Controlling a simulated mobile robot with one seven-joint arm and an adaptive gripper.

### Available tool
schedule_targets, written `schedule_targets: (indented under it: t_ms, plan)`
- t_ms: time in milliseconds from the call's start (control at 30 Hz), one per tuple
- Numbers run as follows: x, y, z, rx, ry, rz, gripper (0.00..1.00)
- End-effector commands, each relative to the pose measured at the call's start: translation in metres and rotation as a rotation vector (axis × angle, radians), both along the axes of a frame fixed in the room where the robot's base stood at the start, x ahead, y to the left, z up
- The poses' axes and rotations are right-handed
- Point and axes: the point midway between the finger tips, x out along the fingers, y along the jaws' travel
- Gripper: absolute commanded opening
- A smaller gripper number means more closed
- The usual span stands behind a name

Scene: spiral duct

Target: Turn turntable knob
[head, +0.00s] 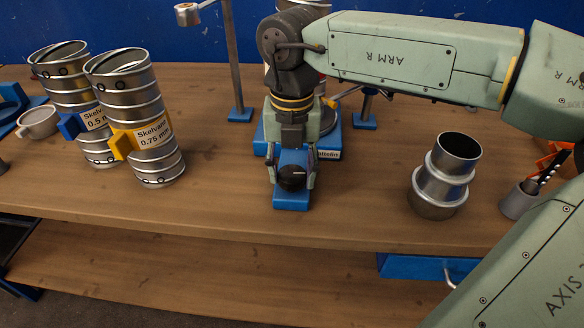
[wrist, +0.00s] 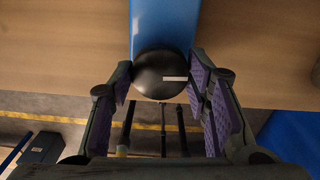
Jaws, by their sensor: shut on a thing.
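The black round turntable knob (head: 292,178) sits at the front end of a narrow blue arm of the turntable base (head: 290,201). My gripper (head: 291,174) reaches down over it from above, with a finger on each side. In the wrist view the dark knob (wrist: 160,82) carries a short white mark lying roughly level, right of its middle. The purple-padded fingers of my gripper (wrist: 161,72) flank it and are shut on it. My arm and gripper hide much of the turntable behind.
Two ribbed metal ducts stand at left, one with a yellow clamp (head: 125,144), one with a blue clamp (head: 70,126). A grey post (head: 234,65) rises behind. A stepped metal duct piece (head: 440,180) and a small cup (head: 517,201) stand at right. The front table between is clear.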

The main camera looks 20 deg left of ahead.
Motion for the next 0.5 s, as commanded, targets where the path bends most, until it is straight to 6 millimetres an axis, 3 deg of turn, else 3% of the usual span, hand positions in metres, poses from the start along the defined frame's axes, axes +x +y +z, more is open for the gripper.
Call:
schedule_targets:
  t_ms: [100, 500]
  plan:
    - [0.0001, -0.0001, 0.0002, 0.000, 0.000, 0.000, 0.16]
    - [0.0001, 0.0001, -0.0016, 0.001, 0.000, 0.083, 0.16]
